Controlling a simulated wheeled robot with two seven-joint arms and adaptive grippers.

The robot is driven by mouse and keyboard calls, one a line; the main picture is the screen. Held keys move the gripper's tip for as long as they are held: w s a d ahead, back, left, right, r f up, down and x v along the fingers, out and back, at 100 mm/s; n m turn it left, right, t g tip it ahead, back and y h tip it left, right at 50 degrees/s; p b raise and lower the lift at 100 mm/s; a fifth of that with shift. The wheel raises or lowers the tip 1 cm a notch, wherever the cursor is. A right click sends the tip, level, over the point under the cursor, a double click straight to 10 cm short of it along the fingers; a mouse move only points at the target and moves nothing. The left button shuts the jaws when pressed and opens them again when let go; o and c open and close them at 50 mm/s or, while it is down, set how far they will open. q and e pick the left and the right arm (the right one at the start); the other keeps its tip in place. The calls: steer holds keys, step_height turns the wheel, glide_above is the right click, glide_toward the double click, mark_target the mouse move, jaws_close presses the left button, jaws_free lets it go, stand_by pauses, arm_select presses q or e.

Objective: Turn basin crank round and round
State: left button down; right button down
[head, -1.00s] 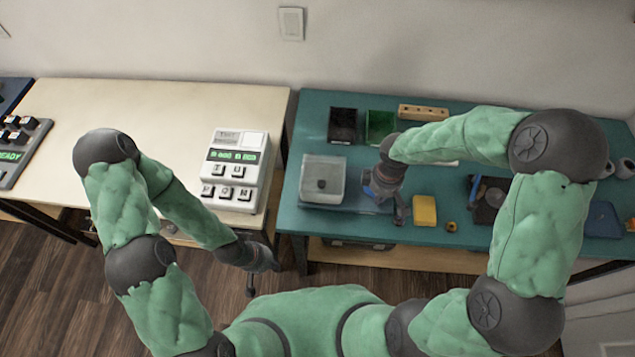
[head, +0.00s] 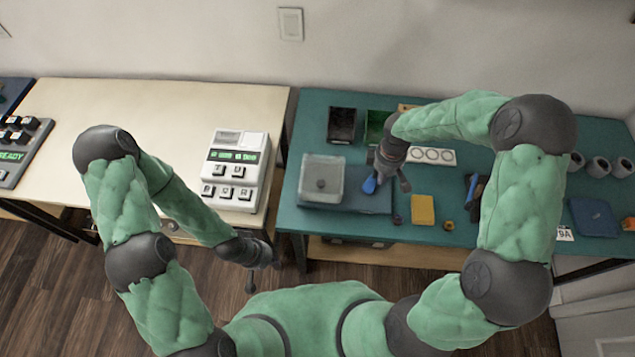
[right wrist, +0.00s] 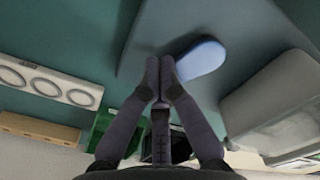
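The basin (head: 322,178) is a clear box standing on a blue-grey base (head: 350,203) on the teal table. The blue crank (head: 370,185) is at the right of the basin, over the base. In the right wrist view the crank (right wrist: 200,58) is a rounded blue paddle just beside my fingertips. My left gripper (head: 262,275) is open and empty in front of the cream table.
A yellow block (head: 423,209) and small dark parts lie right of the base. Behind are a black bin (head: 342,124), a green bin (head: 376,127) and a white strip with rings (head: 432,156). A keypad device (head: 233,170) stands on the cream table (head: 130,140).

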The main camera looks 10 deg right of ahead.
stand_by(0.3)
